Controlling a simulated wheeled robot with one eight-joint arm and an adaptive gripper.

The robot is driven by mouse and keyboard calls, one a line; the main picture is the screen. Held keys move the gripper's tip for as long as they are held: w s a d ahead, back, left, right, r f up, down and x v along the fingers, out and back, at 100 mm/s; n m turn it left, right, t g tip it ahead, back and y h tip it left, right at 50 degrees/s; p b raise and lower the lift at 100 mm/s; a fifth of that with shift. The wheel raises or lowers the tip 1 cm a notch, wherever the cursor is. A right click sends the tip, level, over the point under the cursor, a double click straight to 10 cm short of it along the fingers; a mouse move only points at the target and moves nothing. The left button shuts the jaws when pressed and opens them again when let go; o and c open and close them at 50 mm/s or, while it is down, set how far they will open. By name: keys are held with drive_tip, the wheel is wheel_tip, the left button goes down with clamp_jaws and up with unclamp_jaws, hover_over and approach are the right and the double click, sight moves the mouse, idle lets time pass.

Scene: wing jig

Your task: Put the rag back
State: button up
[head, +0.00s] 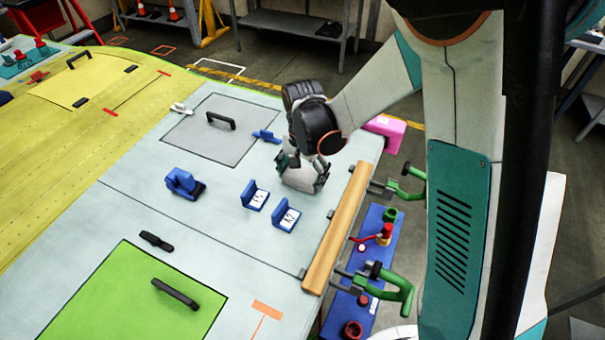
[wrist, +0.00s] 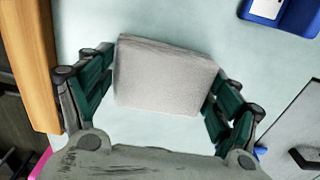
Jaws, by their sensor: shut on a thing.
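The rag (wrist: 165,75) is a pale grey-white folded block with a textured top. My gripper (wrist: 160,88) is shut on it, with one teal finger at each side. In the head view my gripper (head: 303,165) is over the pale worktop, near its right edge, and the rag (head: 298,180) shows below the fingers. The rag is at or just above the surface; I cannot tell if it touches.
Two blue angled holders with white labels (head: 255,196) (head: 286,217) stand just in front. A blue block (head: 184,184) and a grey panel with a handle (head: 215,130) lie left. A wooden bar (head: 338,230) with green clamps (head: 395,290) lines the right edge. A pink box (head: 388,130) is behind.

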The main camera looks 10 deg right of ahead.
sight(302, 173)
drive_tip(key=shift+f, duration=0.2)
drive_tip(key=o, duration=1)
drive_tip(key=shift+r, duration=0.1)
drive_tip(key=shift+c, duration=0.2)
wheel_tip(302, 173, up, 12)
drive_tip(key=p, duration=0.1)
drive_tip(key=s+d+r+n+t, duration=0.3)
drive_tip(key=s+d+r, duration=0.2)
drive_tip(key=s, duration=0.4)
drive_tip(key=s+d+r+n+t, duration=0.3)
drive_tip(key=s+d, duration=0.3)
drive_tip(key=s, duration=0.3)
drive_tip(key=shift+r+n+t, duration=0.4)
drive_tip(key=shift+r+t, duration=0.2)
drive_tip(key=shift+r, duration=0.25)
